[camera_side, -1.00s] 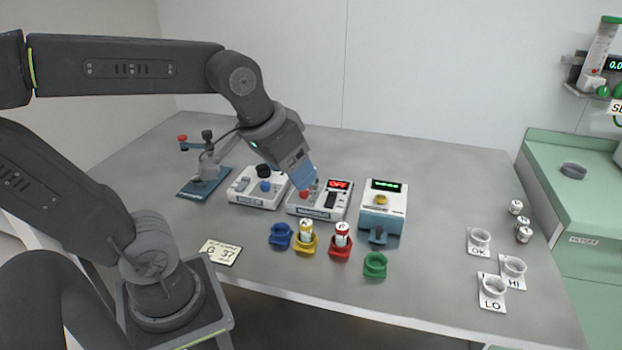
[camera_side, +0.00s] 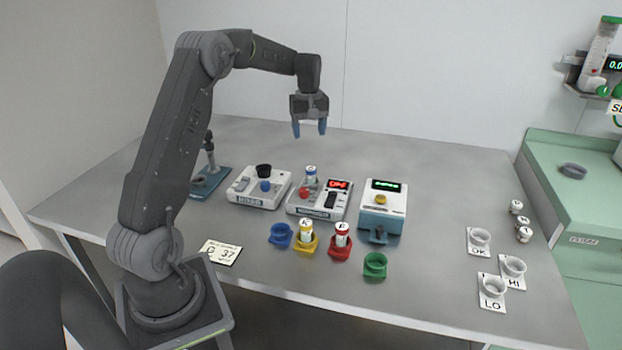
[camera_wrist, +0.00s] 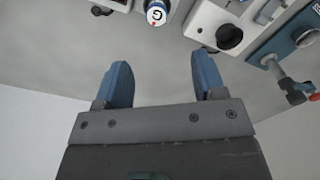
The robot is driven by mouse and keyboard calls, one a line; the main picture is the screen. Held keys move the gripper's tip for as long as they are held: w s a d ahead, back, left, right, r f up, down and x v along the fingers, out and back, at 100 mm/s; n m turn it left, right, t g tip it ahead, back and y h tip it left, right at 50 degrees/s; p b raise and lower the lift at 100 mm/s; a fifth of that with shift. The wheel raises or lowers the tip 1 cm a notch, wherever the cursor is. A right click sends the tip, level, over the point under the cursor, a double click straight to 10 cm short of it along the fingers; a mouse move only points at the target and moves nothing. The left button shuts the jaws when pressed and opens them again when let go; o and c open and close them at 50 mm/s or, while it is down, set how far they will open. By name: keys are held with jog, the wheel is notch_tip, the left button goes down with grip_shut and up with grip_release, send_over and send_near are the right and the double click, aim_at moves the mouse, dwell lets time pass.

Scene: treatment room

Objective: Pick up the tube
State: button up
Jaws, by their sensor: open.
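A tube (camera_side: 311,174) with a white top stands upright in the middle device (camera_side: 318,205), behind its red knob. In the wrist view a tube top marked G (camera_wrist: 155,13) shows at the upper edge. One more tube (camera_side: 306,229) stands in a yellow holder (camera_side: 304,246) and another (camera_side: 342,233) in a red holder (camera_side: 339,252). My gripper (camera_side: 309,132) is open and empty, pointing down above and behind the middle device. In the wrist view my gripper (camera_wrist: 160,70) shows bare table between its fingers.
A knobbed device (camera_side: 258,189) and a device with a green display (camera_side: 383,208) flank the middle one. Empty blue (camera_side: 281,236) and green (camera_side: 375,265) holders stand in front. The table's back is clear.

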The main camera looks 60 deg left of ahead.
aim_at(311, 168)
notch_tip(311, 168, down, 8)
jog(key=shift+f, duration=0.25)
jog(key=shift+w+f, duration=0.15)
jog(key=shift+f, duration=1.2)
jog(key=shift+w+f, duration=0.15)
jog(key=shift+f, duration=1.15)
jog(key=shift+c, duration=0.3)
jog(key=c, duration=1)
jog(key=shift+r, duration=0.15)
